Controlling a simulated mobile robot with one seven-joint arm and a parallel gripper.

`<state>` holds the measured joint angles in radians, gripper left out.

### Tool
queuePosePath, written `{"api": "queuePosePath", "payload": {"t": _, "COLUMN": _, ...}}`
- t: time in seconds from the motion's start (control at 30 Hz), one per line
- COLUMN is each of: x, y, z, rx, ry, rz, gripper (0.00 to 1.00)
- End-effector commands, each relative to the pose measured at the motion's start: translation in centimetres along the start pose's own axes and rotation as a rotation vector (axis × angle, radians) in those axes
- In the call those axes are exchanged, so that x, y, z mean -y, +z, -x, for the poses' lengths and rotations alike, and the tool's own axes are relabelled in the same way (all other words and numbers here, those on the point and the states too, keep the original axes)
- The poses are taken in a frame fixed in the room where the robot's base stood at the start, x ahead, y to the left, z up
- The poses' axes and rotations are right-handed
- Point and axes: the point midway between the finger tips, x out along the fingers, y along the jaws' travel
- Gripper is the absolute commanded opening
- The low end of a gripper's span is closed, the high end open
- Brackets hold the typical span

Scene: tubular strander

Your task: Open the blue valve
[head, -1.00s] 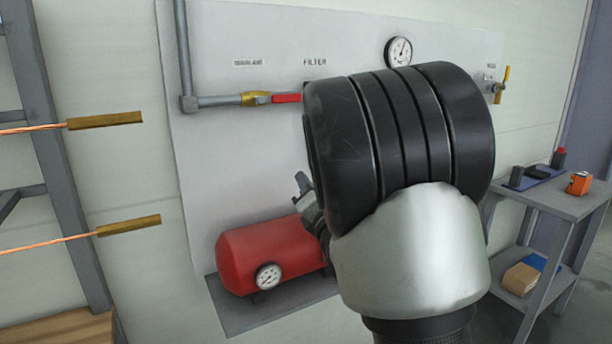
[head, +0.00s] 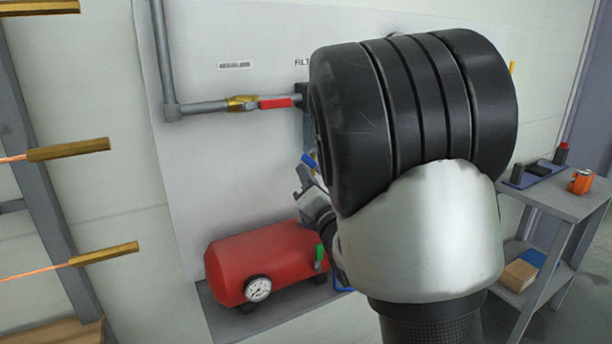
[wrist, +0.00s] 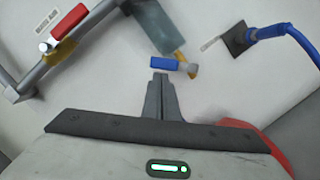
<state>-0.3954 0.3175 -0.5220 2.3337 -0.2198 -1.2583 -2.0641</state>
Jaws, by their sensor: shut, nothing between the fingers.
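The blue valve has a blue handle (wrist: 164,63) that shows in the wrist view just beyond my fingertips, beside a brass and grey fitting below a grey cylinder. In the head view a bit of blue handle (head: 309,161) shows just left of my arm; the rest of the valve is hidden behind the arm. My gripper (wrist: 161,77) is shut and empty, its fingertips just short of the blue handle; whether they touch it I cannot tell. In the head view my gripper (head: 304,178) is partly hidden by my arm.
A red-handled valve (head: 275,103) sits on the grey pipe above left. A red tank (head: 262,262) with a gauge and a green handle (head: 319,257) stands below. A blue hose (wrist: 290,38) is at the wrist view's upper right. A grey side table (head: 570,203) stands at right.

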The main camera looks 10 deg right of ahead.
Motion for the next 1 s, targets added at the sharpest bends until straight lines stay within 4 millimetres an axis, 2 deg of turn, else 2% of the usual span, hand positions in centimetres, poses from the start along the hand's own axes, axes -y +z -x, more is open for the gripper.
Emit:
{"api": "queuePosePath", "payload": {"t": 0.67, "x": -0.3, "y": 0.7, "z": -0.2, "rx": 0.004, "ry": -0.028, "rz": -0.111, "gripper": 0.0}}
{"api": "queuePosePath", "payload": {"t": 1.0, "x": -0.7, "y": 1.9, "z": -0.4, "rx": 0.006, "ry": -0.075, "rz": -0.307, "gripper": 0.0}}
